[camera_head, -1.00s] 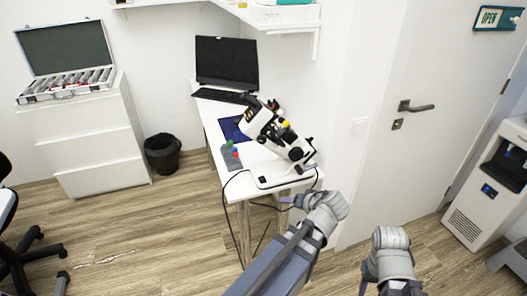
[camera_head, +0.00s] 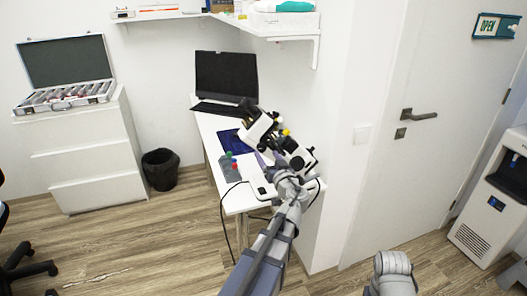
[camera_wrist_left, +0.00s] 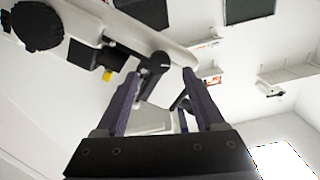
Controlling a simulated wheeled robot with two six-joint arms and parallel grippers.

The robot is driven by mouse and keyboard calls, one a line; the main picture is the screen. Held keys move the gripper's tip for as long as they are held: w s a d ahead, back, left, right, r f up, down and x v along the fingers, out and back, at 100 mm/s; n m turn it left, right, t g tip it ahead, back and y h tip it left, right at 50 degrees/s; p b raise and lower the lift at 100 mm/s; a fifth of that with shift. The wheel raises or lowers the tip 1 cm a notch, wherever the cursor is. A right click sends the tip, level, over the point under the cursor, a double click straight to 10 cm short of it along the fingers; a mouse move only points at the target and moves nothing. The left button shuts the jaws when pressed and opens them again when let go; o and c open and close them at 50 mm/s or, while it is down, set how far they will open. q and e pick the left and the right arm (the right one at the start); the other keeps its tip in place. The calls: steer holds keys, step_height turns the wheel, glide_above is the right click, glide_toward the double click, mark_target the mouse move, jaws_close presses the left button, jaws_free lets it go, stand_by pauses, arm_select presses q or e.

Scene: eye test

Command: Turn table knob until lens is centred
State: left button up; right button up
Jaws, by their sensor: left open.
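A white and black microscope (camera_head: 258,127) stands on the white desk, with black knobs on its side. A round black knob (camera_wrist_left: 37,26) of it shows large at the upper left of the left wrist view. A yellow part (camera_wrist_left: 108,75) sits lower on its white arm. My left gripper (camera_wrist_left: 160,75) is open, its two purple fingers apart at the microscope, with a black part showing between them. I cannot tell whether they touch it. In the head view my left wrist hides part of the microscope's base. Of my right arm only a rounded grey link shows at the bottom.
A black cable hangs off the front. A wall stands close on the right, then a door (camera_head: 400,170).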

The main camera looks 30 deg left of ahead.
mark_target(262, 149)
arm_select(q)
steer(key=shift+x, duration=2.25)
jaws_close()
